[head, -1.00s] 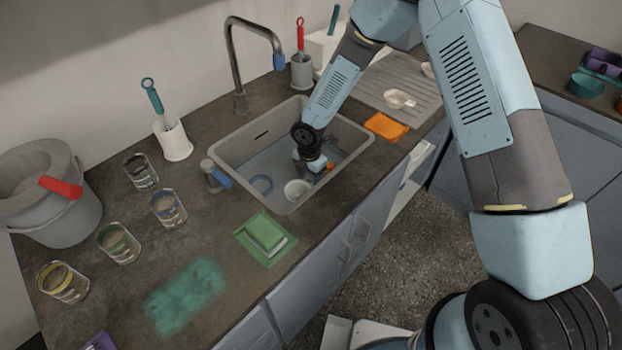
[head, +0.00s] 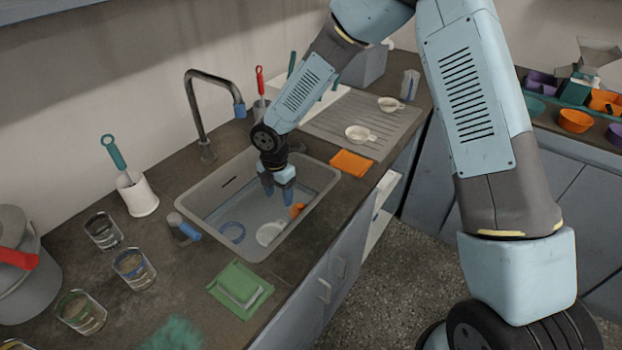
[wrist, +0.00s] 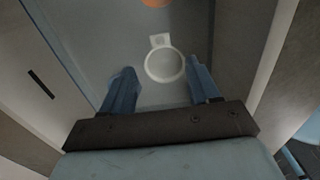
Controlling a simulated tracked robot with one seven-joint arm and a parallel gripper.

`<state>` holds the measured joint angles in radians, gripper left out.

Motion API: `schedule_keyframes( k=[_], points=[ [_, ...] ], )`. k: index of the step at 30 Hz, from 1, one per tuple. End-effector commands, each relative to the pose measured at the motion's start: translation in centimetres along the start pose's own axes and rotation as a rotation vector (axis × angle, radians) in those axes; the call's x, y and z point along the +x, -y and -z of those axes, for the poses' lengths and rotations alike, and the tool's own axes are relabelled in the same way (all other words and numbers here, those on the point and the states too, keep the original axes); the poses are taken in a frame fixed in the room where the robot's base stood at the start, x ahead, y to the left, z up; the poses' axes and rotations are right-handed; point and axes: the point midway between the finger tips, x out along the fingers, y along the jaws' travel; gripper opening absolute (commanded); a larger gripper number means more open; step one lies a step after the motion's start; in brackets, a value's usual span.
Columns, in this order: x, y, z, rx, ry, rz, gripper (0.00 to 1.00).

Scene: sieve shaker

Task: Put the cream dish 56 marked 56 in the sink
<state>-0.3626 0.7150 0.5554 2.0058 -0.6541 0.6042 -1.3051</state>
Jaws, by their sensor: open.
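A cream dish (head: 270,233) with a short tab handle lies on the bottom of the grey sink (head: 200,192), near its front edge. In the wrist view the dish (wrist: 165,66) shows as a pale ring between and beyond my fingertips. No number can be read on it. My gripper (head: 279,192) points down in the sink, open and empty, above and behind the dish and apart from it. Its two blue fingers (wrist: 160,72) are spread wide. Two more cream dishes with handles, one nearer (head: 360,134) and one farther (head: 391,104), are on the drainboard.

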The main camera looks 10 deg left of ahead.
Motion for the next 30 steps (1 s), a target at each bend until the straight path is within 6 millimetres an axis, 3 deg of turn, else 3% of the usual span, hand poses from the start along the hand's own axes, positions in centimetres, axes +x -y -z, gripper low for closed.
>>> schedule_keyframes(
  k=[7,11,21,30],
  points=[
    [-0.2,0.1,-0.2,0.006,0.002,-0.001,0.61],
    [-1.8,0.8,-1.5,0.068,0.025,-0.004,0.61],
    [-11.4,7.4,-8.2,0.502,0.147,-0.039,0.61],
    [-19.8,14.9,-11.8,0.933,0.220,-0.111,0.61]
  ],
)
